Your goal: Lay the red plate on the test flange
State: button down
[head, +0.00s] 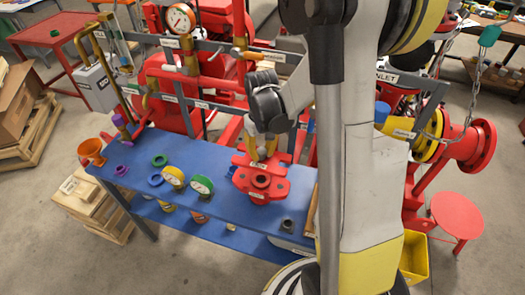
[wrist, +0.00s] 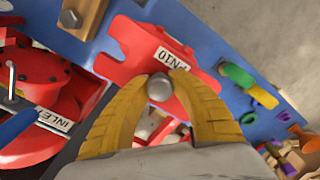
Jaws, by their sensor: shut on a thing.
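My gripper (head: 262,150) points down over the blue bench. In the wrist view its yellow fingers (wrist: 160,88) close around a small grey round knob (wrist: 159,89). A red notched piece (wrist: 130,48) with a white label lies right below the fingertips; it looks like the red plate, with the knob as its grip. In the head view the red notched piece (head: 275,186) sits below the fingers, with a dark round opening facing up. Whether it rests on the bench or is held just above it, I cannot tell. I cannot make out the test flange separately.
Red pipework stands behind. A large red pipe flange (head: 478,147) is at the right.

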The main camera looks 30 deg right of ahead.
jog(key=shift+w+a+f+b, duration=0.1)
jog(key=shift+f+b, duration=0.2)
jog(key=shift+f, duration=0.1)
jog(key=shift+w+a+f+b, duration=0.1)
jog(key=shift+f+b, duration=0.15)
jog(key=shift+f, duration=0.15)
jog(key=b, duration=0.3)
send_over(261, 179)
jog(key=shift+f, duration=2.2)
jog(key=shift+b, duration=0.65)
jog(key=shift+f+b, duration=2.1)
jog(key=shift+f, duration=0.15)
jog(key=c, duration=1.1)
grip_release()
notch_tip(261, 179, up, 12)
jog(key=shift+r, duration=0.1)
